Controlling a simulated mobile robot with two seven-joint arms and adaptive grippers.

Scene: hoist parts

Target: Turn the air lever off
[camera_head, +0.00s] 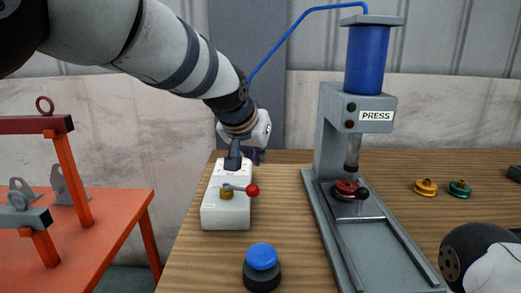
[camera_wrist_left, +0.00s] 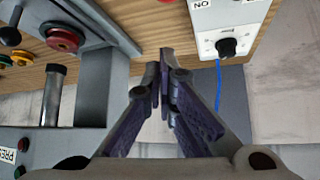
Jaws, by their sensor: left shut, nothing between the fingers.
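The white box (camera_head: 224,214) stands on the bench, with a lever (camera_head: 238,188) on its front half. The lever has a brass hub and a red ball at its end, and it points right, across the box. In the left wrist view the white box (camera_wrist_left: 226,14) shows a black knob (camera_wrist_left: 227,47) and an "ON" label, upside down. Most of the lever is out of that view. My left gripper (camera_head: 257,157) is shut and empty, just behind and right of the box; its fingers (camera_wrist_left: 165,57) also show in the left wrist view, apart from the box.
The grey press (camera_head: 333,140) with a blue cylinder (camera_head: 367,60) stands right of the box. A blue hose (camera_head: 295,28) runs from its top. A blue-topped button (camera_head: 262,257) sits in front. Small pulleys (camera_head: 425,187) lie at right. An orange table (camera_head: 115,215) stands left.

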